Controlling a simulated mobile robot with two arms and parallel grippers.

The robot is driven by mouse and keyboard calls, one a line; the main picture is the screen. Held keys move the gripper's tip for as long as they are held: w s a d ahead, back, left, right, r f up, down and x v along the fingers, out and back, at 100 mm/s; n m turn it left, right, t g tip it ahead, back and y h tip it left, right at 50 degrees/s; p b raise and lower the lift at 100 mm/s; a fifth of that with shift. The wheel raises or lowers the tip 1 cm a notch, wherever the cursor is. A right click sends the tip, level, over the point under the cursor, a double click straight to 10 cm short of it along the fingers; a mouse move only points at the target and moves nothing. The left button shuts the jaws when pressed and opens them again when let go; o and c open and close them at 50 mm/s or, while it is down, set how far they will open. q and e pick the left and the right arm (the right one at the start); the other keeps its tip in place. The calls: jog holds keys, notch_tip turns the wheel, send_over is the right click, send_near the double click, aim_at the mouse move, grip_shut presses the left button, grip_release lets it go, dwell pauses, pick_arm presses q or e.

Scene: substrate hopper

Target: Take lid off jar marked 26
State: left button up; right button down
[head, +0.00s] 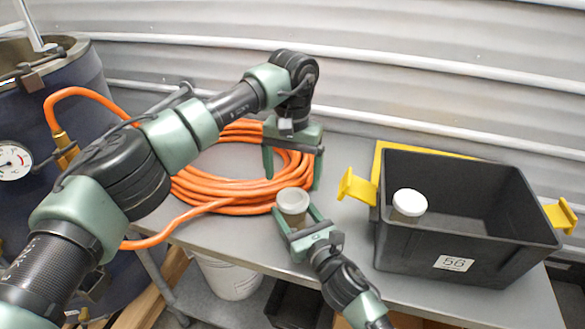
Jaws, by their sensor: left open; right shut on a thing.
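A small jar (293,218) with a pale, translucent-looking lid (293,201) stands upright near the front edge of the grey bench. No number can be read on it. My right gripper (297,216) is shut on this jar, its fingers around the sides below the lid. My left gripper (292,182) is open and empty, fingers pointing down, above and just behind the lid; whether it touches cannot be told. A second jar (407,215) with a white lid (410,202) is inside the black bin; its marking is hidden.
The black bin (455,237), labelled 56 and with yellow handles, stands on the right of the grey bench (228,240). A coiled orange hose (215,190) lies behind and left of the held jar. A dark drum with a gauge (14,160) stands at left. A white bucket (232,277) is below.

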aim_at(292, 197)
pick_arm(q)
notch_tip(292, 197, down, 7)
jog(key=shift+r, duration=0.15)
